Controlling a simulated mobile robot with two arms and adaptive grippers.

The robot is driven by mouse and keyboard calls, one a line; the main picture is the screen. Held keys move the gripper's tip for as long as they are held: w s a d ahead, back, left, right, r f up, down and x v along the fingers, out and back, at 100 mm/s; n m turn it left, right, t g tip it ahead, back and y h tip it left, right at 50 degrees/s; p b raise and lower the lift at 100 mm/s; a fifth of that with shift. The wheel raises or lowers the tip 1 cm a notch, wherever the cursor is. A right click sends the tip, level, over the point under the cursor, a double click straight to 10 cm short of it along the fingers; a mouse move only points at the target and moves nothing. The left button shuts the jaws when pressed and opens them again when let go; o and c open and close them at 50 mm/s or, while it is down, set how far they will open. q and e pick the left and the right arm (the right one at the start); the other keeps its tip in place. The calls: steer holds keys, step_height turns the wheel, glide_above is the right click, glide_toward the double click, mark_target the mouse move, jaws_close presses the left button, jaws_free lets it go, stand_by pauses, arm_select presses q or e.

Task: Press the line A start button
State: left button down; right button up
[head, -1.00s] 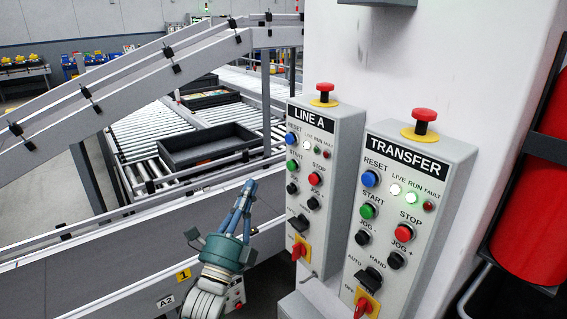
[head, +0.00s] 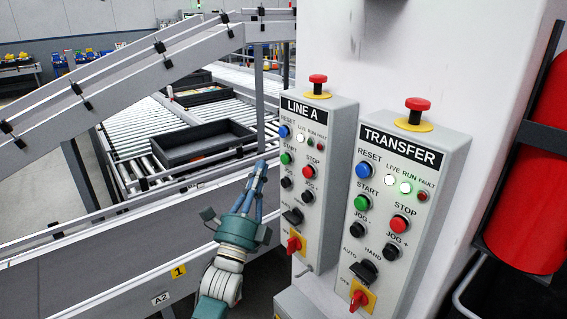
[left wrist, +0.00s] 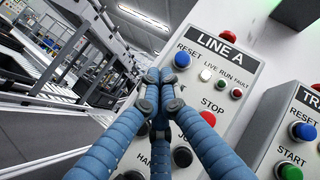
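The LINE A panel (head: 320,190) stands at the centre of the head view, on a white column. Its green START button (head: 286,158) is below the blue RESET button (head: 284,131) and left of the red STOP button (head: 309,171). My left gripper (head: 262,164) is shut and empty, its fingertips just left of START in that view. In the left wrist view my fingertips (left wrist: 160,78) are together in front of the panel and cover the START spot. Contact cannot be told. LINE A's LIVE lamp (left wrist: 205,74) is white; its RUN lamp (left wrist: 222,86) looks dark green. My right gripper is not in view.
The TRANSFER panel (head: 405,215) stands close on the right with its own green START button (head: 361,202). Yellow-collared red mushroom buttons top both panels. A roller conveyor with black trays (head: 205,145) lies behind my left gripper. A red cylinder (head: 530,190) is at far right.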

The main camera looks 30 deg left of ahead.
mark_target(285, 159)
arm_select(q)
steer(key=shift+w+d+b, duration=0.2)
steer(key=shift+w+d, duration=0.15)
steer(key=shift+w, duration=0.45)
steer(key=shift+w+d+b, duration=0.15)
steer(key=shift+w+d, duration=0.2)
steer(key=shift+w, duration=0.45)
steer(key=shift+w, duration=0.1)
steer(key=shift+w+d, duration=0.15)
steer(key=shift+w, duration=0.15)
steer(key=shift+w+d+b, duration=0.25)
steer(key=shift+w+b, duration=0.2)
steer(key=shift+w, duration=0.25)
stand_by(1.1)
steer(key=shift+s, duration=0.1)
steer(key=shift+s+a+p, duration=0.2)
steer(key=shift+s, duration=0.3)
steer(key=shift+s+a+p, duration=0.2)
steer(key=shift+s, duration=0.3)
